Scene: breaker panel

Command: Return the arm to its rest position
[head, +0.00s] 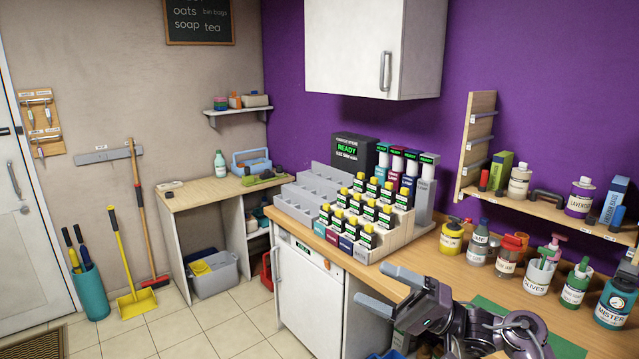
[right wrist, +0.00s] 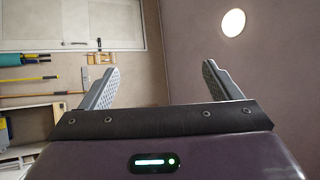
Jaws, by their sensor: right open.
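My right gripper (head: 390,291) is at the bottom of the head view, over the front edge of the wooden counter (head: 445,274). Its two grey fingers point left and stand apart with nothing between them. My right arm (head: 510,335) is folded at the bottom right of the head view. My left gripper does not show.
A stepped rack (head: 385,238) of yellow-capped bottles stands on the counter beyond the gripper. Several labelled jars, including an olives jar (head: 537,277), stand at the right. A white cabinet (head: 308,290) is under the counter. The tiled floor (head: 200,325) at the left is mostly clear.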

